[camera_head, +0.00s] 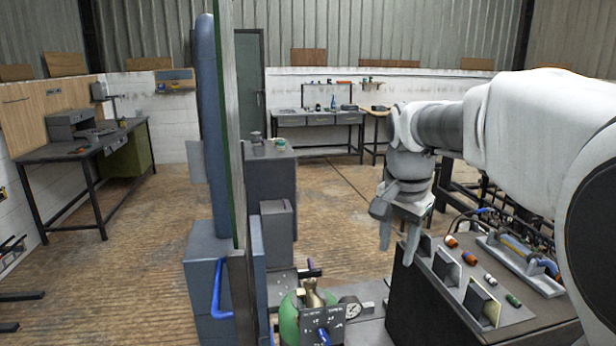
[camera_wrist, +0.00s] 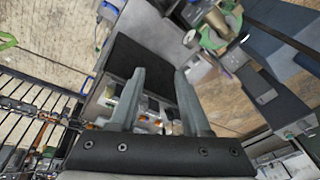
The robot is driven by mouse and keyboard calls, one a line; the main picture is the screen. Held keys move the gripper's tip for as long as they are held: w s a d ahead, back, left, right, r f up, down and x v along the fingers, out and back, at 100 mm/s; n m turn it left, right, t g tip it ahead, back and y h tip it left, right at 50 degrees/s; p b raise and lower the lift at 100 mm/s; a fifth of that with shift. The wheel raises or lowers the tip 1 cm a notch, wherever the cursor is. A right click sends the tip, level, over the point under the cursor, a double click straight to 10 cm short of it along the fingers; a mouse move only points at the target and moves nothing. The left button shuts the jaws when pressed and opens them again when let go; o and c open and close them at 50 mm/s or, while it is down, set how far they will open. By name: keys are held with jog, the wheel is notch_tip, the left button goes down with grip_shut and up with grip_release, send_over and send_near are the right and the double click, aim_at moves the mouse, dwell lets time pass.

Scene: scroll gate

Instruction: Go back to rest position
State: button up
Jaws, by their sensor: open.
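My gripper (camera_head: 400,238) hangs from my white and grey arm at the right of the head view, fingers pointing down. It is beside and above the left edge of a dark cabinet (camera_head: 408,300). In the wrist view my gripper (camera_wrist: 160,88) shows two grey fingers spread apart with nothing between them. No held object shows in either view.
The cabinet top carries angled plates (camera_head: 447,267), orange, white and green cylinders and a tray (camera_head: 520,262). A tall panel and blue column (camera_head: 210,130) stand left of centre. A green tank (camera_head: 289,318) and a gauge (camera_head: 351,308) are low centre. Wooden floor (camera_head: 345,205) is open behind.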

jog(key=s+a+f+n+t, duration=0.1)
jog(key=s+n, duration=0.3)
jog(key=s, duration=0.6)
jog(key=s+f+n+t, duration=0.2)
jog(key=s+n, duration=0.3)
jog(key=s, duration=0.6)
jog(key=shift+s+a+f+y, duration=0.2)
jog(key=shift+a+f+y, duration=0.15)
jog(key=shift+f, duration=0.25)
